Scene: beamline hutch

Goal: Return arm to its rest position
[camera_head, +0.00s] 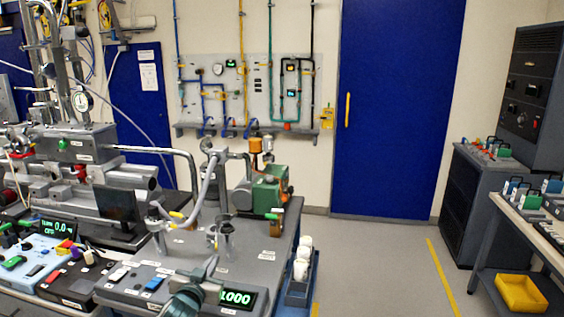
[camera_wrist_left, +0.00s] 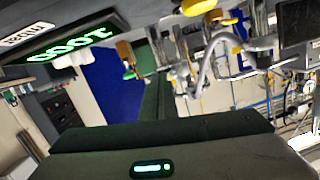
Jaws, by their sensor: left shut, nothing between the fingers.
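My left gripper (camera_head: 204,277) comes in at the bottom of the head view, over the front of the grey bench unit. It is shut and empty. It partly covers a control box with a green digit readout (camera_head: 237,298). In the left wrist view the closed dark fingers (camera_wrist_left: 157,100) point away from the camera, with nothing between them. The same readout (camera_wrist_left: 75,42) appears tilted at the upper left there. My right gripper is in neither view.
A bent grey pipe (camera_head: 205,190) and a green pump-like unit (camera_head: 268,192) stand on the bench. Control boxes (camera_head: 30,262) crowd the left front. Clear floor (camera_head: 385,265) lies to the right, before a side table with a yellow bin (camera_head: 521,293).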

